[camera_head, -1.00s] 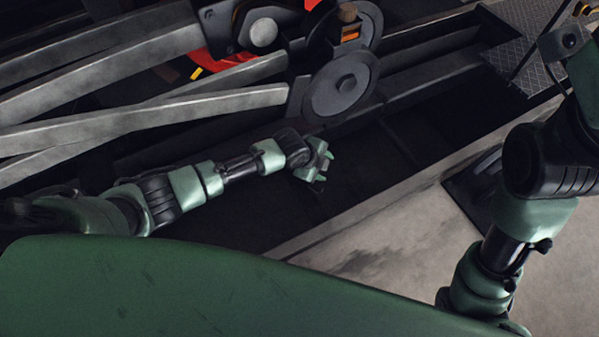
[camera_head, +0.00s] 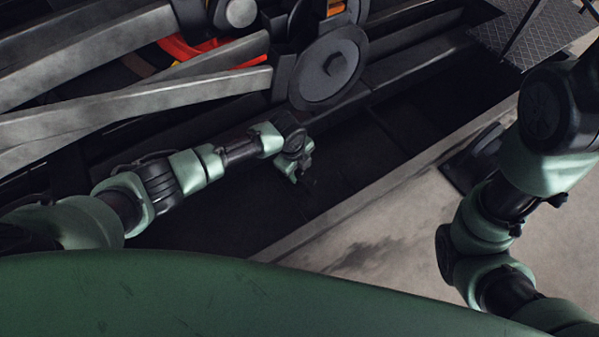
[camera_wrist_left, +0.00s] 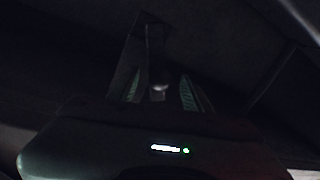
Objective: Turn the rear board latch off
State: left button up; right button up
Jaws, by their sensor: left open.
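The left wrist view is very dark. A thin lever with a pale rounded end (camera_wrist_left: 159,87), likely the rear board latch, rises against a flat dark plate (camera_wrist_left: 124,62). My left gripper (camera_wrist_left: 161,82) is open, with one green finger on each side of the lever's rounded end. I cannot tell whether either finger touches it. In the head view my left gripper (camera_head: 296,172) hangs low in the dark gap beside the tram's running gear, and no latch can be made out there.
A large grey wheel disc (camera_head: 329,68) and thick grey rods (camera_head: 130,105) lie just above my left arm. A pale floor edge (camera_head: 370,205) borders the dark pit on the right. A tread-plate step (camera_head: 510,38) is at the top right.

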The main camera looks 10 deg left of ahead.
pick_arm(q)
jog(key=shift+f, duration=0.25)
grip_shut()
dwell(1.4)
